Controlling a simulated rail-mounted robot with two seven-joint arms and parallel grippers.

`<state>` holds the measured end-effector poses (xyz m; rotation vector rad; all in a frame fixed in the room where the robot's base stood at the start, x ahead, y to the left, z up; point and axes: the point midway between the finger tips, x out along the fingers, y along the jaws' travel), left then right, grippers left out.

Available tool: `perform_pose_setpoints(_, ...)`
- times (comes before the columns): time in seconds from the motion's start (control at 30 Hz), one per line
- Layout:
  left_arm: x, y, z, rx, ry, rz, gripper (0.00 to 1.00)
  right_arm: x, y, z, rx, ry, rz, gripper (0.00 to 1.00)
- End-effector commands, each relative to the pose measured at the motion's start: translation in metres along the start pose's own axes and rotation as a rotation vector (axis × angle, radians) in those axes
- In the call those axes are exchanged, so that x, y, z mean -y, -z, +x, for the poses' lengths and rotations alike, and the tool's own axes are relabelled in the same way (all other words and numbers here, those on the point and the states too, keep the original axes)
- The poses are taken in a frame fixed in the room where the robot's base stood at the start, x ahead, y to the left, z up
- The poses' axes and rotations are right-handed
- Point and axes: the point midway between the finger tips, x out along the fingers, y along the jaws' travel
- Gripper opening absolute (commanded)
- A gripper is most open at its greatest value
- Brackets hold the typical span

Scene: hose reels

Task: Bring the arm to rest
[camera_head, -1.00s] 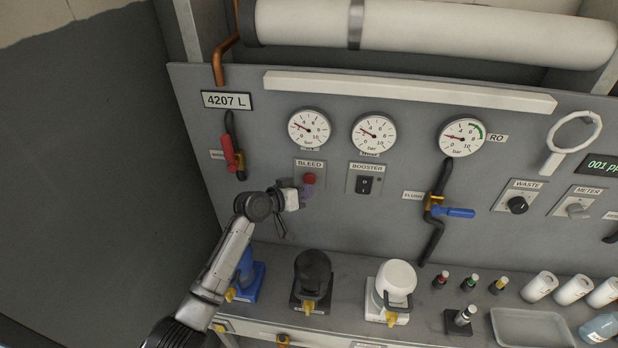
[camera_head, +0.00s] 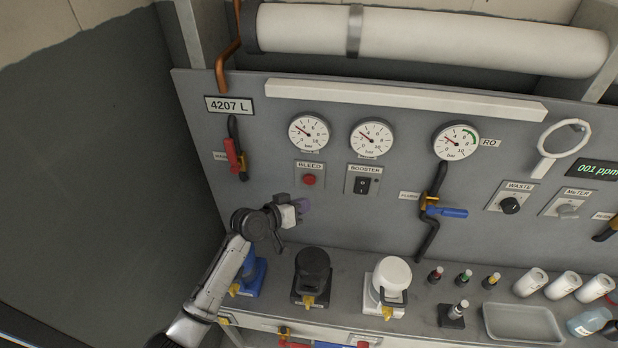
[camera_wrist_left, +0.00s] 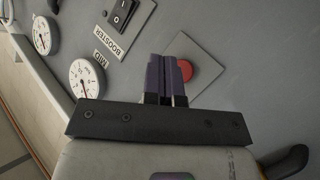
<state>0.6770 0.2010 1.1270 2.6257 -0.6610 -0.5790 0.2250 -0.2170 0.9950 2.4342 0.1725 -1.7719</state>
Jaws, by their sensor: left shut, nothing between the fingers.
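My left gripper (camera_head: 303,206) is in front of the grey panel, below the red BLEED button (camera_head: 309,180), and is apart from it in the head view. In the left wrist view its purple fingers (camera_wrist_left: 168,78) are together with nothing between them. They cover part of the red button (camera_wrist_left: 186,70) there. My left arm (camera_head: 222,275) comes up from the lower left. My right gripper is not in view.
The panel carries gauges (camera_head: 308,132), a BOOSTER switch (camera_head: 362,185), a red-handled valve (camera_head: 234,158) and a blue-handled valve (camera_head: 446,212). On the bench below stand a black housing (camera_head: 312,268), a white housing (camera_head: 390,280), small bottles, white cups and a tray (camera_head: 522,338).

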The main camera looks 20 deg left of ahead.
Motion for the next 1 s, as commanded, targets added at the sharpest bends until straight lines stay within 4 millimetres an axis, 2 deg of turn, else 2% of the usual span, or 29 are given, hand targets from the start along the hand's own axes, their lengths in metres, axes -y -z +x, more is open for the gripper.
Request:
perform_pose_setpoints(0.53,0.0,-0.001,0.0,0.005,-0.001,-0.008,0.0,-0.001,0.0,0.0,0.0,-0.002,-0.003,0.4)
perform_pose_setpoints(0.73,0.003,-0.023,-0.002,0.144,0.024,-0.001,0.0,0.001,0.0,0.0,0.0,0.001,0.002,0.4)
perform_pose_setpoints(0.87,-0.005,-0.022,-0.018,0.25,0.093,0.108,0.0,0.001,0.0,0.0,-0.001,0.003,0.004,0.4)
perform_pose_setpoints(1.0,-0.024,0.001,-0.048,0.292,0.203,0.255,0.0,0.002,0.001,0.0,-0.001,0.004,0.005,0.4)
